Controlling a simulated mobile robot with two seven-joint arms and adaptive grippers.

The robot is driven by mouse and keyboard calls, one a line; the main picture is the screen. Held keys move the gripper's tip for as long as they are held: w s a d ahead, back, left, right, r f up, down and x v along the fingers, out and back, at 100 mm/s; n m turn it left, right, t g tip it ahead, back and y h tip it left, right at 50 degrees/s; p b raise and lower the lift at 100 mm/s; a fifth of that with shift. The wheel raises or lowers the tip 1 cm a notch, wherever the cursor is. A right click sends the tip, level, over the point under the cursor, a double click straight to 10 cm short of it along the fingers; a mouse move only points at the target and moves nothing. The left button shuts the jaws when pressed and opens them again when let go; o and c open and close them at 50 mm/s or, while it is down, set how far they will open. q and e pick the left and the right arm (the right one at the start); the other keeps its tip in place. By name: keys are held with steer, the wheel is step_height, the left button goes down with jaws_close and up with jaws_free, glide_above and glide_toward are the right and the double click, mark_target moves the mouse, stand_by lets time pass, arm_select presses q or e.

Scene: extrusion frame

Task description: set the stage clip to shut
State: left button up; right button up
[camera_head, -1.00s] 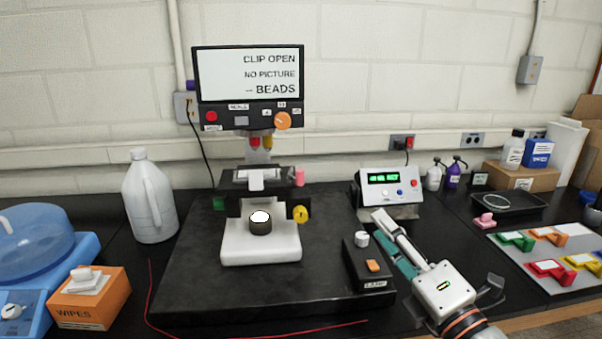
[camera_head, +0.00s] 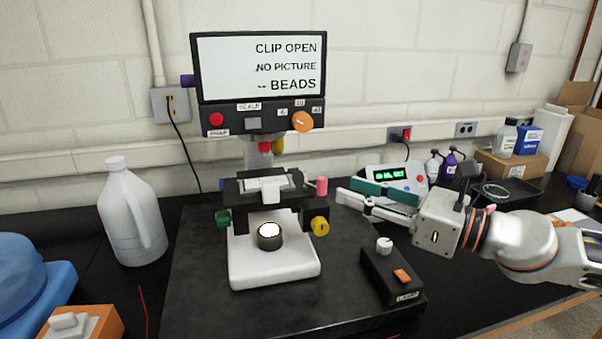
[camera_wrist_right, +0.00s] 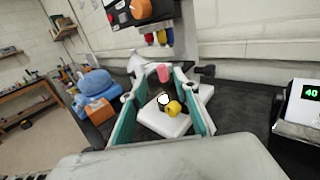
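The microscope stage (camera_head: 262,187) is a dark plate with a pale slide on it. A white tab (camera_head: 270,190) lies at its front middle, and a pink upright peg (camera_head: 321,186) stands at its right end. I cannot tell which of these is the clip's handle. The monitor (camera_head: 262,67) reads "CLIP OPEN", "NO PICTURE" and "-- BEADS". My right gripper (camera_head: 348,189) is open and empty, just right of the pink peg and pointing left at it. In the right wrist view, the pink peg (camera_wrist_right: 163,73) shows between the spread fingers. My left gripper is out of view.
A yellow knob (camera_head: 320,226) sits below the peg and a green knob (camera_head: 223,219) at the left. The lamp box (camera_head: 392,274) stands below my right gripper. A display unit (camera_head: 396,175) is behind the gripper. A white jug (camera_head: 131,212) stands left.

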mark_target(322, 178)
steer(key=p+x, duration=0.1)
steer(key=x, duration=0.7)
steer(key=shift+w+d+r, duration=0.1)
steer(key=shift+d, duration=0.05)
jaws_close()
